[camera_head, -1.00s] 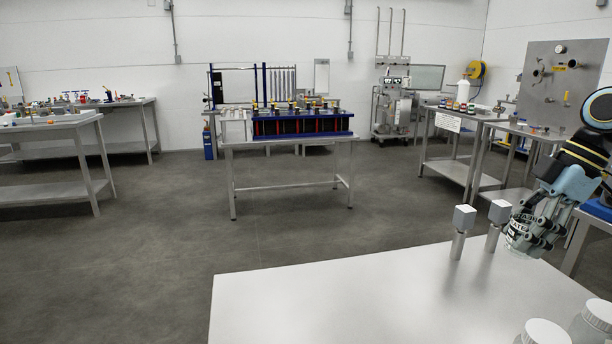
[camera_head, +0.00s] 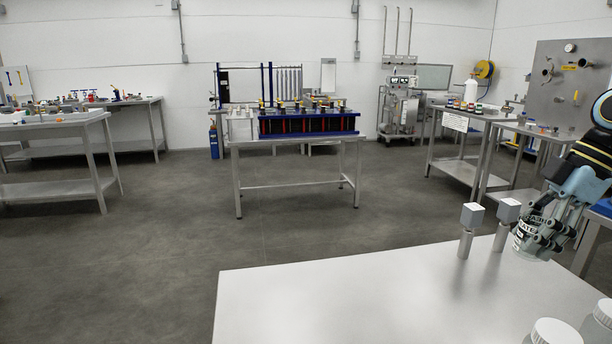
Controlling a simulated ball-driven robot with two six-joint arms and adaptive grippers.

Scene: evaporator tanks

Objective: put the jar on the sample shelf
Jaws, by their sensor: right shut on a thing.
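My right gripper (camera_head: 540,238) is at the right side of the view, shut on a jar (camera_head: 525,240) with a dark-lettered label. The fingers hide part of the jar. The jar is over or near the far right edge of the white table; I cannot tell whether it touches the surface. My left gripper is not in view. A steel table with a white sign (camera_head: 455,122) and several small bottles on top stands at the back right; I cannot tell whether it is the sample shelf, as the sign is unreadable.
The white table (camera_head: 380,300) fills the lower right. Two square-headed metal posts (camera_head: 467,232) stand beside the jar, and two white-lidded jars (camera_head: 555,332) stand at the front right corner. A blue rack (camera_head: 305,124) is on the middle table. The floor (camera_head: 150,250) at left is clear.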

